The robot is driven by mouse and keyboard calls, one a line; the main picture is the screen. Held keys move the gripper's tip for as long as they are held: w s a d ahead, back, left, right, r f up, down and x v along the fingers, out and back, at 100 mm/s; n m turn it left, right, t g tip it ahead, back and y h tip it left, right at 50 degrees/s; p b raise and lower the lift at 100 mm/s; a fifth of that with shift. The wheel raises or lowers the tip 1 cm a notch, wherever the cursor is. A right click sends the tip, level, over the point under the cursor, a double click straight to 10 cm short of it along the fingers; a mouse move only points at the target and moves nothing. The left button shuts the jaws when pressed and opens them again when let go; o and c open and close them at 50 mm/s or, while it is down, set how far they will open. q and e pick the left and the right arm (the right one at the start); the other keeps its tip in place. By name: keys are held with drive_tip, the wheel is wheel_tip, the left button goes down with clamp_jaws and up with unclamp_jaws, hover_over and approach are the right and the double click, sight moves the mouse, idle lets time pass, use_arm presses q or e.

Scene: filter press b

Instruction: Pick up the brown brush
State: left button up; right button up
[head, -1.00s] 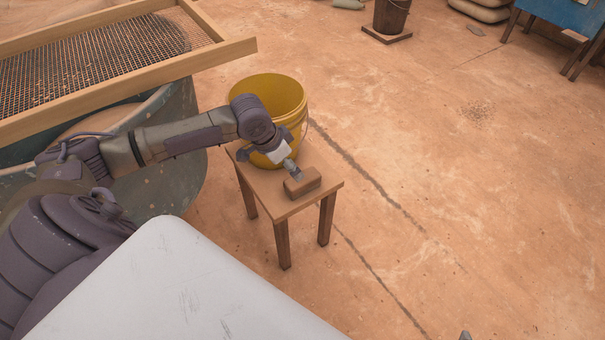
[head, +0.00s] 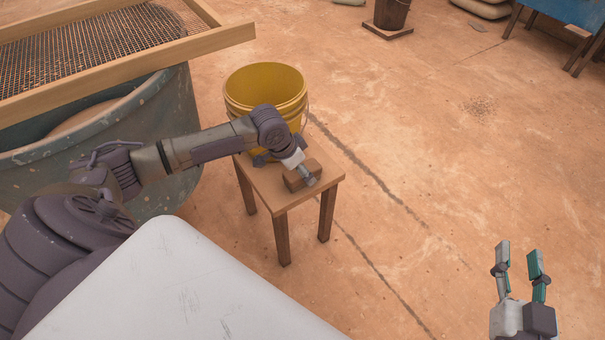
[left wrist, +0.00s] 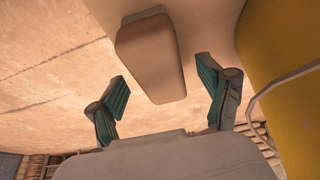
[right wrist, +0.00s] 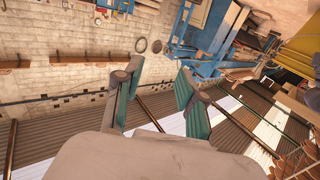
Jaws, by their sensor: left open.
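The brown brush (head: 294,180), a block-like piece, lies on a small wooden stool (head: 268,182). In the left wrist view the brush (left wrist: 152,62) shows ahead, between and beyond the spread fingers. My left gripper (head: 309,179) is at the brush in the head view and hides part of it. In its own wrist view the left gripper (left wrist: 163,94) is open, with no finger seen touching the brush. My right gripper (head: 520,257) is open and empty at the lower right, far from the stool. It also shows open in the right wrist view (right wrist: 158,88).
A yellow bucket (head: 264,90) stands at the stool's back, close to my left arm. A large grey-green tub (head: 165,155) with a wood-framed sieve (head: 215,45) is at the left. Open floor lies right of the stool. A dark bucket (head: 391,14) stands at the back.

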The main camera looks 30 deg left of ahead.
use_arm(q)
drive_tip(key=shift+w+d+f, duration=0.1)
drive_tip(key=shift+w+f, duration=0.15)
drive_tip(key=shift+f, duration=0.3)
use_arm(e)
wheel_tip(320, 180, up, 2)
drive_tip(key=shift+a+r+t+y, duration=0.15)
drive_tip(key=shift+r+t+y, duration=0.15)
drive_tip(key=shift+t, duration=0.4)
use_arm(q)
drive_tip(key=shift+f+p, duration=0.25)
drive_tip(key=shift+p, duration=0.1)
use_arm(e)
drive_tip(key=shift+s+d+f+g+h, duration=0.1)
drive_tip(key=shift+d+f+g+h, duration=0.1)
drive_tip(key=shift+f+g, duration=0.65)
drive_tip(key=shift+s+d+f+g+h, duration=0.15)
drive_tip(key=shift+f+g, duration=0.3)
drive_tip(key=shift+f, duration=0.8)
use_arm(q)
drive_tip(key=c, duration=1.3)
use_arm(e)
drive_tip(key=shift+w, duration=0.1)
drive_tip(key=shift+r, duration=0.1)
